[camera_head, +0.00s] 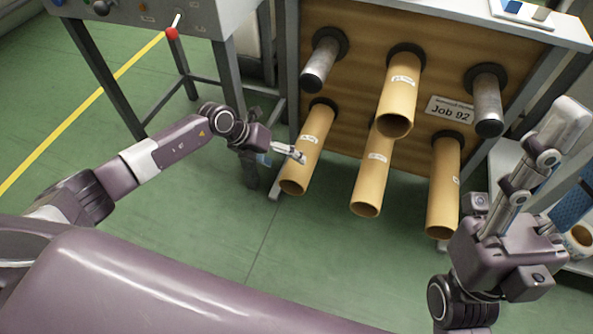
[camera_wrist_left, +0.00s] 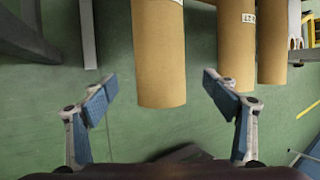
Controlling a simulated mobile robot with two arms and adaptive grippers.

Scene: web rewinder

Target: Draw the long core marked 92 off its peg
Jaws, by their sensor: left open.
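The tan lower-left core (camera_head: 307,152) hangs on a peg of the brown board, its open end towards me. My left gripper (camera_head: 290,155) is beside that core's left side, near its lower part. In the left wrist view, my left gripper (camera_wrist_left: 158,85) is open, with one finger on each side of a core's end (camera_wrist_left: 158,50) and gaps between. Other long cores are the lower-middle one (camera_head: 372,178) and the lower-right one (camera_head: 443,190). Labels are too small to read surely. My right gripper (camera_head: 574,150) is empty, fingers apart, at the right.
A shorter, thicker core (camera_head: 399,98) sits on the upper-middle peg. Bare metal pegs (camera_head: 319,65) and (camera_head: 488,105) flank it. A "Job 92" sign (camera_head: 451,109) is on the board. A grey machine stand (camera_head: 225,70) is at the left. The green floor below is clear.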

